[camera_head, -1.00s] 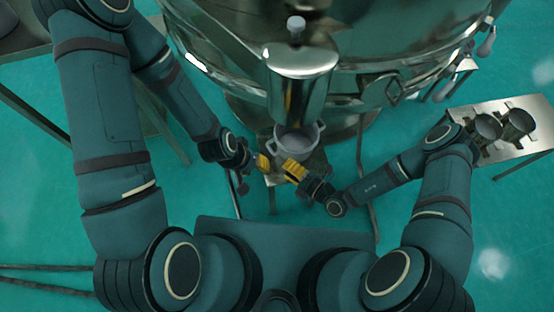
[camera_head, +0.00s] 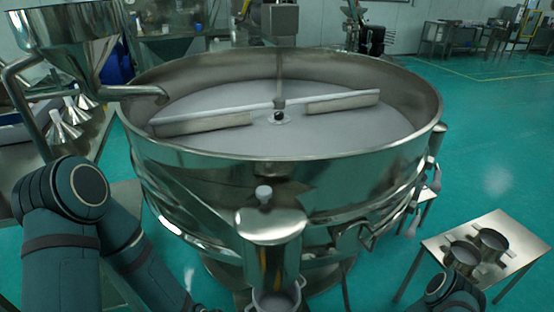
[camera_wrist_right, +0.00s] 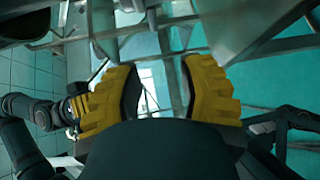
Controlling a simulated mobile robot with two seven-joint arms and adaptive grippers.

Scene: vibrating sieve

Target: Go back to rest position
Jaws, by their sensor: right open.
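My right gripper (camera_wrist_right: 160,88) shows in the right wrist view with its two yellow fingers spread and nothing between them. My left arm and its gripper (camera_wrist_right: 68,110) show at the left of that view, partly behind a yellow finger; its jaws are not clear. In the head view, my left arm (camera_head: 62,235) comes in at the lower left and part of my right arm (camera_head: 450,295) at the lower right; neither gripper shows there. A metal pot (camera_head: 277,298) stands under the sieve's outlet spout (camera_head: 272,245), cut by the bottom edge.
The large round vibrating sieve (camera_head: 330,185) fills the middle of the head view. A steel hopper (camera_head: 75,45) stands at the upper left. A small table (camera_head: 505,225) at the right bears two metal pots (camera_head: 462,258). Green floor (camera_head: 490,150) is clear beyond the sieve at right.

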